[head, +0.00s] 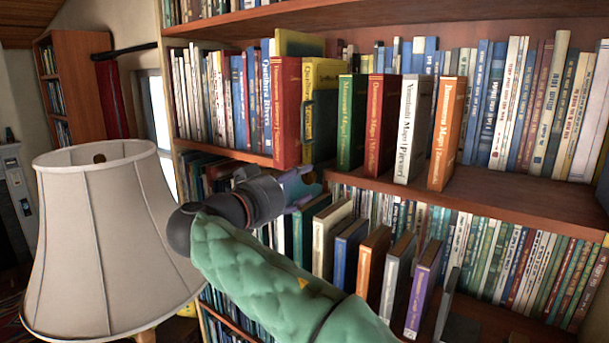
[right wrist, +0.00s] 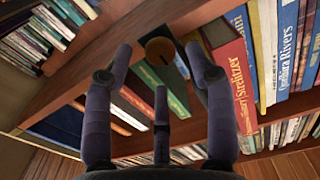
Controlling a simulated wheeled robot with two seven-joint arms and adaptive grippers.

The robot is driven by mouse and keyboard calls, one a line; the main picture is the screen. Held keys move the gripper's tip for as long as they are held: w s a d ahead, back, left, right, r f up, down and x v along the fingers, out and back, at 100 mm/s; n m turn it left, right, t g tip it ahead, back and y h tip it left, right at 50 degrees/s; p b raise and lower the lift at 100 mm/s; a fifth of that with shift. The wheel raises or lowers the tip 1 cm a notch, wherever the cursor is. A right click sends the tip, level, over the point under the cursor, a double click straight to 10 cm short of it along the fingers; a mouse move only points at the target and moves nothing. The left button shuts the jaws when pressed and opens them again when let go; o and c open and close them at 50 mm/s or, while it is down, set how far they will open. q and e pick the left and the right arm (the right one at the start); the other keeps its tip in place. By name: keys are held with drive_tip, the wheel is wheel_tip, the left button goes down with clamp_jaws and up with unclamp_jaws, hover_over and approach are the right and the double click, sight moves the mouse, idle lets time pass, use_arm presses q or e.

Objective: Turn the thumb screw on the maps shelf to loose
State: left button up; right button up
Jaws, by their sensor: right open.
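A round, brass-brown knob, which looks like the thumb screw (right wrist: 160,49), shows in the right wrist view, on a dark mount by the wooden shelf edge. My right gripper (right wrist: 161,75) is open, with its dark purple fingers spread around the knob's sides and below it in the picture. I see no clear contact between fingers and knob. In the head view my right gripper (head: 306,188) is at the front edge of the maps shelf (head: 500,197), below the red and yellow books. The knob cannot be made out there. My left gripper is not in view.
Several maps books, such as the green one (head: 350,122) and the orange one (head: 446,133), stand forward on the shelf just right of the gripper. More books (head: 334,240) fill the shelf below, close to my arm. A lamp shade (head: 110,240) stands at left.

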sight(307, 178)
drive_tip(key=shift+p+x, duration=0.35)
drive_tip(key=shift+x, duration=1.35)
clamp_jaws()
